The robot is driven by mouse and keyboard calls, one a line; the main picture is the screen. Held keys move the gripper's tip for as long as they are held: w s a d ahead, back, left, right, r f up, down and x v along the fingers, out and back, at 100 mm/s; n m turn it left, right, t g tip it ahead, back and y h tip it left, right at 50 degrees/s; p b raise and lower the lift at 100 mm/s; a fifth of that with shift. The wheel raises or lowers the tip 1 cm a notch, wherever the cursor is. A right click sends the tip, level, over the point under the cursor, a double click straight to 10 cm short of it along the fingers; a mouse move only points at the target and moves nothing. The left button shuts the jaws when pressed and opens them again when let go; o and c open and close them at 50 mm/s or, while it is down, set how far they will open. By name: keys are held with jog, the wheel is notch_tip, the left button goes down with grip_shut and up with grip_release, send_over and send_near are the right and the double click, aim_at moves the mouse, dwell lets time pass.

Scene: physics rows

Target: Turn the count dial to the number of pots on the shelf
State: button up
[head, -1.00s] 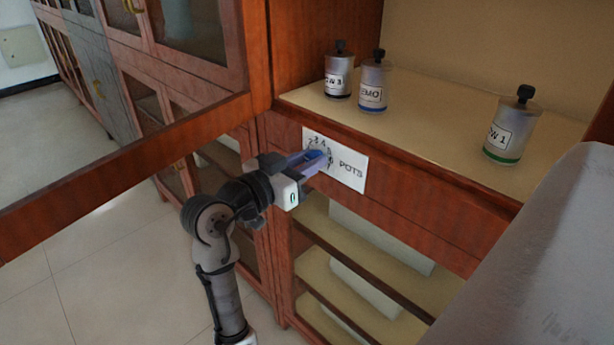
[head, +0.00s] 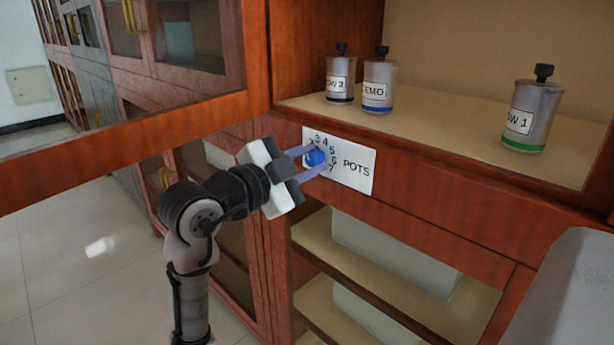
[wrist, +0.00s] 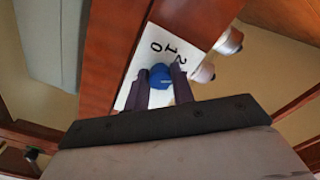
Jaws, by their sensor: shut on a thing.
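The blue count dial (head: 315,157) sits on a white plate (head: 358,175) marked POTS, with numbers printed around it. It also shows in the wrist view (wrist: 160,76), with 0, 1 and 2 readable beside it. My gripper (head: 312,160) is shut on the dial, one finger on each side. I cannot tell which number the dial points to. Three grey pots with black knobs stand upright on the shelf (head: 440,122): a blue-banded pot labelled EMO (head: 378,84), a dark-banded pot (head: 339,78) beside it, and a green-banded pot (head: 530,115) at the right.
A wooden rail (head: 120,150) crosses the left side, near my arm. Lower shelves (head: 350,255) hold pale boxes (head: 390,250). A grey surface (head: 570,290) fills the lower right corner. Open tiled floor (head: 75,270) lies at the lower left.

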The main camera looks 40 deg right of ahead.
jog(key=shift+f+m+b, duration=0.1)
jog(key=shift+m+b, duration=0.75)
jog(key=shift+m, duration=0.35)
jog(key=o, duration=1)
jog(key=s+a, duration=0.1)
jog(key=a, duration=1.3)
jog(key=shift+s+d, duration=0.1)
jog(key=shift+s, duration=0.05)
